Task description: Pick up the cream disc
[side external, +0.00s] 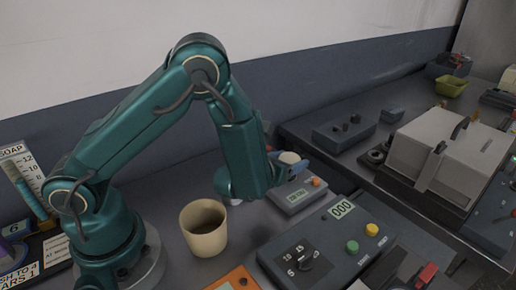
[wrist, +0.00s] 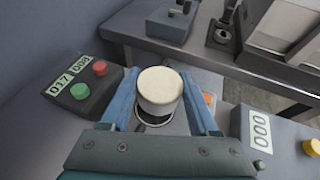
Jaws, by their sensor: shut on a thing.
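The cream disc (wrist: 160,84) is a thick, pale round piece between the two blue fingers of my gripper (wrist: 161,92) in the wrist view. My gripper is shut on it. In the side external view the disc (side external: 289,157) shows as a pale top beside the blue fingers of my gripper (side external: 285,164). Part of its side is hidden there by the fingers. A dark round shape with a pale rim (wrist: 152,121) shows below the disc in the wrist view; I cannot tell whether they touch.
A grey box with an orange button (side external: 296,196) lies close to my gripper. A cream cup (side external: 204,240) stands to its left. A dark control panel (side external: 325,245) is in front. A bench with a large grey machine (side external: 445,150) stands at the right.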

